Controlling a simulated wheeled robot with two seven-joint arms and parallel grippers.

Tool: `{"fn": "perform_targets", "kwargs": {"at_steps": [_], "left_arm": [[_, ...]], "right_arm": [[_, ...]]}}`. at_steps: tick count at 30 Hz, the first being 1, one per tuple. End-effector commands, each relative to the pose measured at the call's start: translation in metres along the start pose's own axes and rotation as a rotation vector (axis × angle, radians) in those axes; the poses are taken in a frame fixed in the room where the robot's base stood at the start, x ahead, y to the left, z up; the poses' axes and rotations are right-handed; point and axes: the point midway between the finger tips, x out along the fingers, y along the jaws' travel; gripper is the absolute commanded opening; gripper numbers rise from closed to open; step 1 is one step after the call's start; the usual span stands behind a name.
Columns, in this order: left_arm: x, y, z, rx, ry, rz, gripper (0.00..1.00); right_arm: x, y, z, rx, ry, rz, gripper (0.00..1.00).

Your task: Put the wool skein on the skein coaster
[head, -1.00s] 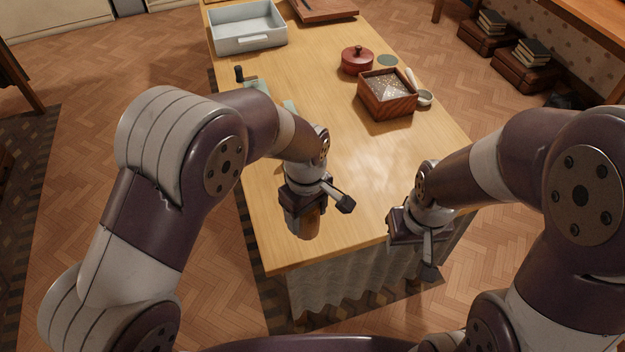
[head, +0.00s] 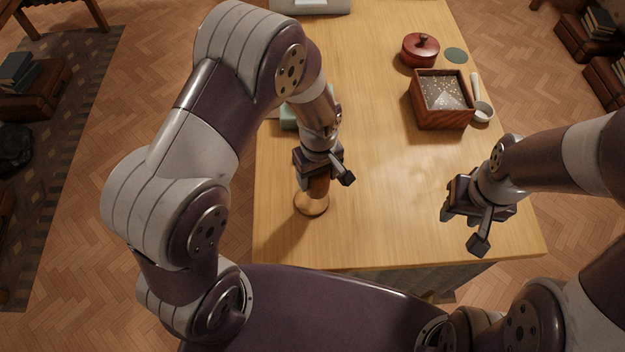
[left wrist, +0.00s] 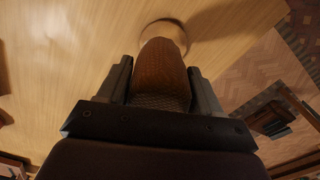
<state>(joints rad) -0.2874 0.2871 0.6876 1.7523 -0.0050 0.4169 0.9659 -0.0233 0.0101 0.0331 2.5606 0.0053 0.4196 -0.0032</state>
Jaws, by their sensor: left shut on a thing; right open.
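The wool skein (left wrist: 162,72) is a brown-orange, rounded, textured piece held upright between the fingers of my left gripper (head: 318,178). It also shows below that gripper in the head view (head: 319,188). A round wooden disc, apparently the skein coaster (head: 311,204), lies on the table under the skein's lower end. It also shows beyond the skein in the left wrist view (left wrist: 178,29). I cannot tell whether the skein touches it. My left gripper is shut on the skein. My right gripper (head: 462,228) is open and empty above the table's right front part.
On the wooden table (head: 385,170) stand a red lidded pot (head: 420,50), a wooden box of speckled filling (head: 442,108) and a white scoop (head: 482,110). A flat green disc (head: 456,55) lies behind them. A pale green thing (head: 290,117) is partly hidden by my left arm.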

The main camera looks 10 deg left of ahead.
Motion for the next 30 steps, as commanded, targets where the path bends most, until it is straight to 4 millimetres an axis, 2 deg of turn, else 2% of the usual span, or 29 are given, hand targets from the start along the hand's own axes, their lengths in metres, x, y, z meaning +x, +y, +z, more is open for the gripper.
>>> {"fn": "perform_targets", "kwargs": {"at_steps": [4,11,22,23,24,25,30], "left_arm": [[0.011,-0.013,-0.009,-0.001,0.000,0.001,0.34],[0.048,-0.014,-0.009,0.001,0.000,0.000,0.34],[0.054,-0.013,-0.009,0.001,0.001,0.002,0.34],[0.053,-0.013,-0.009,0.001,0.001,0.002,0.75],[0.053,-0.013,-0.009,0.001,0.001,0.002,0.88],[0.053,-0.013,-0.009,0.001,0.001,0.002,0.90],[0.053,-0.013,-0.009,0.001,0.001,0.002,0.90]], "right_arm": [[-0.004,0.000,-0.001,0.000,0.000,0.000,0.43],[-0.010,0.000,-0.001,0.000,0.000,0.000,0.43],[-0.006,0.000,-0.001,0.000,0.000,0.000,0.43],[-0.007,0.000,-0.001,0.000,0.000,0.000,0.43],[-0.007,0.000,-0.001,0.000,0.000,0.000,0.43],[-0.007,0.000,-0.001,0.000,0.000,0.000,0.43],[-0.007,0.000,-0.001,0.000,0.000,0.000,0.43]]}}
